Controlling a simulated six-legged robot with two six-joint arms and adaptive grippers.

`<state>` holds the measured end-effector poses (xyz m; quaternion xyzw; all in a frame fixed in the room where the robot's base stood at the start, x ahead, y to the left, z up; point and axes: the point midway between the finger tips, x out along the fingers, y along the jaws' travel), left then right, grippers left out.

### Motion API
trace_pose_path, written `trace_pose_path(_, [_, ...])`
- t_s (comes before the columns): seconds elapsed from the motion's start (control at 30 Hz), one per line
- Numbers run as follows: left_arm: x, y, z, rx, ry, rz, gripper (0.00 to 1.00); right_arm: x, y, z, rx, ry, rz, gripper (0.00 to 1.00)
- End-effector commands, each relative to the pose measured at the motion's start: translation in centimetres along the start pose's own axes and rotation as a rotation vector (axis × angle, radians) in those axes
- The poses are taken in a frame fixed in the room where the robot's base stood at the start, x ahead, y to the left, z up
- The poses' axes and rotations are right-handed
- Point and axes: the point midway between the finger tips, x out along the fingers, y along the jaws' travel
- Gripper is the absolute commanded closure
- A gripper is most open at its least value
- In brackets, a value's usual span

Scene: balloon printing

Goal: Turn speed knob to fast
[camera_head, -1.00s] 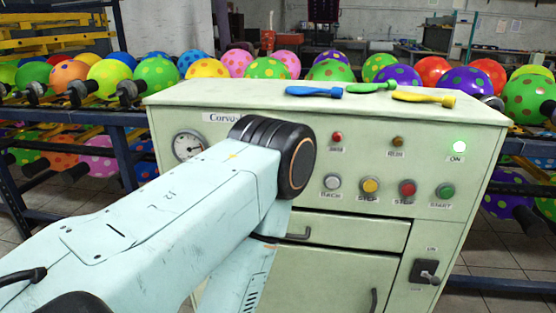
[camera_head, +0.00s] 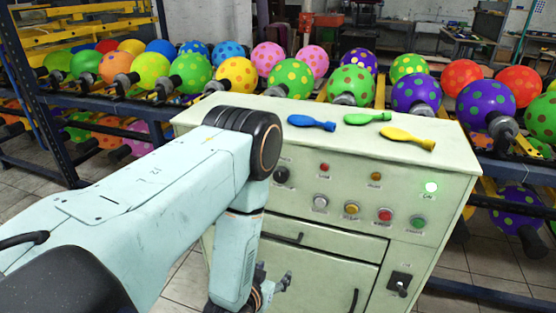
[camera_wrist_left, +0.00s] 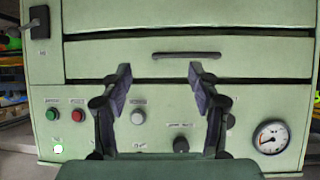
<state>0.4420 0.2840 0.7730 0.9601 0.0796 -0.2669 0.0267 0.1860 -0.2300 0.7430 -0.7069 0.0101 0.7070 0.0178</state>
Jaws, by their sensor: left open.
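The green control cabinet (camera_head: 345,160) stands in front of me. A small black knob (camera_head: 281,174) shows on its panel just right of my left arm's elbow. The left wrist view, where the panel is upside down, shows the black knob (camera_wrist_left: 181,144) below a label too small to read. My left gripper (camera_head: 276,284) is low before the cabinet, partly hidden by its arm. In the wrist view its fingers (camera_wrist_left: 158,76) are spread and empty, with the knob beyond and near the right finger. The knob's pointer cannot be made out.
A round gauge (camera_wrist_left: 271,137) sits beside the knob. Grey (camera_head: 320,203), yellow (camera_head: 351,208), red (camera_head: 385,214) and green (camera_head: 417,222) buttons line the panel. Blue (camera_head: 311,122), green (camera_head: 367,118) and yellow (camera_head: 407,138) balloons lie on top. Racks of dotted balloons stand behind.

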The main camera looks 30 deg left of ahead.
Motion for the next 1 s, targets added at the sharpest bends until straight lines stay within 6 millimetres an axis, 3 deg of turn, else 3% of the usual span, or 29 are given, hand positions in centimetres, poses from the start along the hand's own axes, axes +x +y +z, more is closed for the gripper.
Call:
trace_pose_path(0.03, [-0.5, -0.6, -3.3, -0.004, 0.069, -0.010, 0.39, -2.3, 0.0, 0.0, 0.000, 0.000, 0.000, 0.60])
trace_pose_path(0.2, [-1.1, -2.3, -11.0, -0.008, 0.293, -0.037, 0.39, -6.0, 0.0, 0.0, 0.000, -0.001, 0.000, 0.60])
trace_pose_path(0.4, [-2.3, -3.8, -16.9, -0.006, 0.479, -0.059, 0.39, -8.7, -0.1, 0.0, -0.001, 0.000, 0.000, 0.60])
trace_pose_path(0.67, [-2.2, -4.3, -18.9, -0.005, 0.548, -0.069, 0.39, -9.3, -0.1, 0.0, 0.000, 0.000, 0.000, 0.60])
trace_pose_path(1.0, [2.0, -4.5, -21.4, -0.006, 0.548, -0.070, 0.39, -9.4, -0.1, 0.0, 0.000, -0.001, 0.000, 0.60])
